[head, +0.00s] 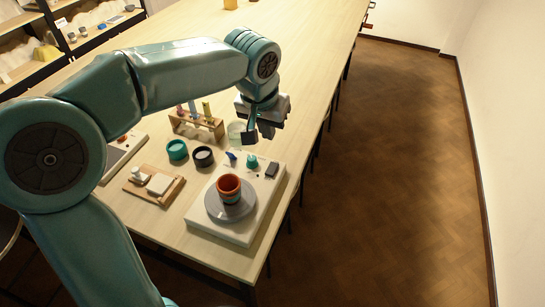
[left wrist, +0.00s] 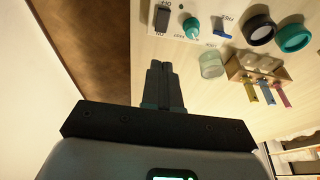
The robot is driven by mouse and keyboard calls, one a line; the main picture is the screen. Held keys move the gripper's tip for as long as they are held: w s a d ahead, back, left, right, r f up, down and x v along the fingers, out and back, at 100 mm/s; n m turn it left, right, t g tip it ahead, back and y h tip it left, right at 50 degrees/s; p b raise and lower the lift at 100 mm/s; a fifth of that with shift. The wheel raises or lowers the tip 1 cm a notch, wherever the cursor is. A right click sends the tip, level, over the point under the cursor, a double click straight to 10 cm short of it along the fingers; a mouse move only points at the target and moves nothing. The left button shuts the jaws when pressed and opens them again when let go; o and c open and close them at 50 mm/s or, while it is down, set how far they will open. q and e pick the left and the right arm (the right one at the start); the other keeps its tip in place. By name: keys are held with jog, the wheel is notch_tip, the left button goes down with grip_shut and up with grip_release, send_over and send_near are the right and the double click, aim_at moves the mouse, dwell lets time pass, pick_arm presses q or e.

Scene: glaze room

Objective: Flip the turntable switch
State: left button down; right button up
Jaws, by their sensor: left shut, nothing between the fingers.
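The turntable (head: 223,229) is a white box near the table's front right edge, with a grey disc (head: 238,211) carrying an orange and teal pot (head: 229,189). A dark rocker switch (head: 272,170) sits at its back right corner. The switch (left wrist: 162,18) also shows at the top of the left wrist view, with ON and OFF style lettering at its ends. Beside it are a teal knob (head: 252,161) and a blue lever (head: 231,156). My left gripper (head: 250,138) is shut and empty, above and behind the control panel, apart from the switch. My right gripper is out of view.
A wooden rack (head: 196,125) with several coloured tools and a clear jar (head: 236,131) stand behind the turntable. A teal ring-like cup (head: 177,150), a dark cup (head: 203,156) and a wooden board (head: 155,186) lie left. Open floor lies right of the table edge.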

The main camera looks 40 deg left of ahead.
pick_arm(q)
send_near(274, 164)
jog(key=p+x, duration=0.1)
jog(key=x, duration=0.4)
jog(key=shift+w, duration=0.25)
jog(key=shift+f, duration=0.75)
